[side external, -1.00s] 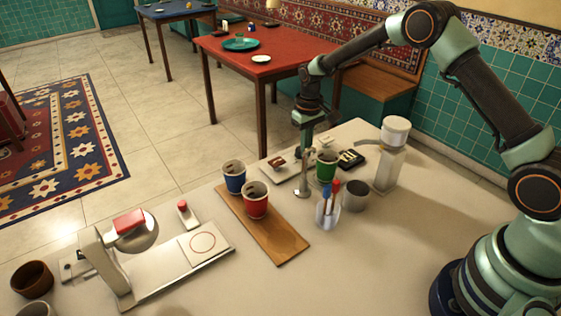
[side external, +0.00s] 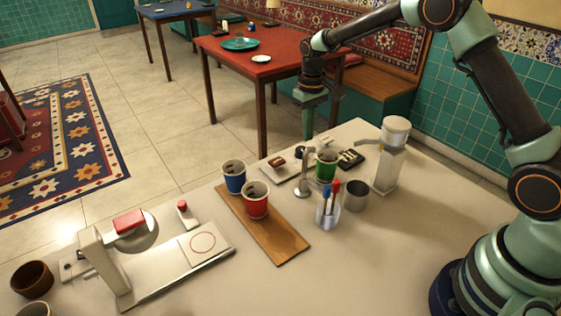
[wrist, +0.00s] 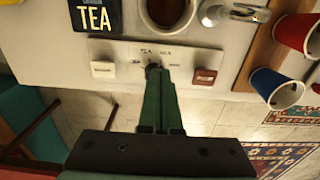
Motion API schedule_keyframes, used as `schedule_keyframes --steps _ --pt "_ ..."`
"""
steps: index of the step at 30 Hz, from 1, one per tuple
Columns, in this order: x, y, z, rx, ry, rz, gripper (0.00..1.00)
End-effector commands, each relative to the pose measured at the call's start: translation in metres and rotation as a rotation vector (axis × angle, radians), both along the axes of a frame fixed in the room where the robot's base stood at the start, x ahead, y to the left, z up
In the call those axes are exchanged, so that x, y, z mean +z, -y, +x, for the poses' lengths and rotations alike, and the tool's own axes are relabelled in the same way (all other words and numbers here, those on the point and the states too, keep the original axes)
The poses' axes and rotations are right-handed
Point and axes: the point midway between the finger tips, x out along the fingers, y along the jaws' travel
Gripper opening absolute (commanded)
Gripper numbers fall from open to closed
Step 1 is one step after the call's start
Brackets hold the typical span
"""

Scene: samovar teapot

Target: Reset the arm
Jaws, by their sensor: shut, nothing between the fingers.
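My gripper (side external: 308,128) hangs at the far edge of the white table in the side view, pointing down. Its green fingers are shut together with nothing between them. In the wrist view the closed fingers (wrist: 158,100) reach up over a pale panel with lettering (wrist: 128,55), which bears a white block and a red-brown block. In the side view this panel (side external: 272,176) lies on the table below my gripper. The gripper appears raised above the tabletop objects.
Blue (side external: 234,181) and red (side external: 255,205) cups stand on a wooden board (side external: 280,243).

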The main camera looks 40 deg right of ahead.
Motion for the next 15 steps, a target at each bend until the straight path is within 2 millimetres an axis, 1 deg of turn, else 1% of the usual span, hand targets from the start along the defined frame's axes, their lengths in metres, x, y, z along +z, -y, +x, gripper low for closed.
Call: schedule_keyframes --steps 4,7,11,12,15 --pt "0.002 0.000 0.000 0.000 0.003 0.000 0.00" --pt "0.015 -0.001 -0.003 0.000 0.021 -0.001 0.00" --pt "0.049 -0.003 -0.016 0.000 0.066 -0.002 0.00" --pt "0.062 -0.004 -0.021 0.000 0.084 -0.003 0.00" --pt "0.090 -0.006 -0.039 0.000 0.126 -0.004 0.00"
